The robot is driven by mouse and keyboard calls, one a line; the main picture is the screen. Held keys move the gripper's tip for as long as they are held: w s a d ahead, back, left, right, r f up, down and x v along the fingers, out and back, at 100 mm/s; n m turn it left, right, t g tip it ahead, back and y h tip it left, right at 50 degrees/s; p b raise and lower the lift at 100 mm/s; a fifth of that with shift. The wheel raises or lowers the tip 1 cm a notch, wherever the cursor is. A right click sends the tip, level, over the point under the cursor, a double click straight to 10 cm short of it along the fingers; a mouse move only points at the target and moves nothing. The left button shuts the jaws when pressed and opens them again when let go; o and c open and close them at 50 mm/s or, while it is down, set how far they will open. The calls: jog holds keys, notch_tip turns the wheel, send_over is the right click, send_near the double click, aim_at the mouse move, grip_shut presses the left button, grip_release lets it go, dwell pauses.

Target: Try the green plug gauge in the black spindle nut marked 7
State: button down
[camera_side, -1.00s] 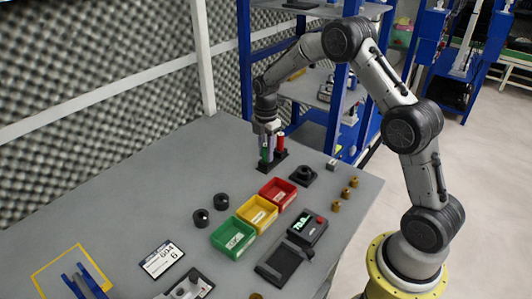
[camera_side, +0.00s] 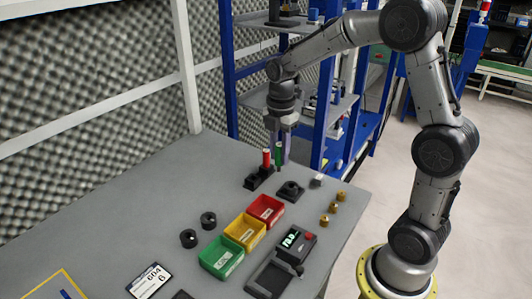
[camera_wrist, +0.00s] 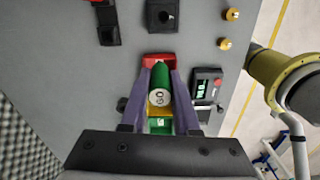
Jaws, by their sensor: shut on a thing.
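My gripper (camera_side: 281,156) is shut on the green plug gauge (camera_side: 278,152), which hangs upright above the table at the far end. In the wrist view the green gauge (camera_wrist: 161,78) sits between the two purple fingers, and its end face reads GO. A black nut (camera_side: 291,187) sits on a square black base, in front and to the right of the gauge. It shows at the top of the wrist view (camera_wrist: 163,14), apart from the gauge. Two loose black nuts (camera_side: 189,238) (camera_side: 208,220) lie left of the bins. No 7 is legible on any nut.
A red gauge (camera_side: 266,159) stands in a black stand (camera_side: 252,182), close left of the held gauge. Red (camera_side: 279,222), yellow (camera_side: 236,243) and green (camera_side: 207,264) bins, a display box (camera_side: 297,252) and several brass parts (camera_side: 333,208) stand nearer. The table's left side is mostly clear.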

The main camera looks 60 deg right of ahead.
notch_tip(320, 180, up, 10)
jog(key=s, duration=0.2)
jog(key=shift+s+a, duration=0.2)
jog(key=shift+a, duration=0.05)
dwell(1.1)
jog(key=w+d+f, duration=0.1)
jog(key=d+f, duration=0.5)
jog(key=f, duration=0.6)
jog(key=shift+w+d, duration=0.3)
jog(key=shift+d, duration=0.05)
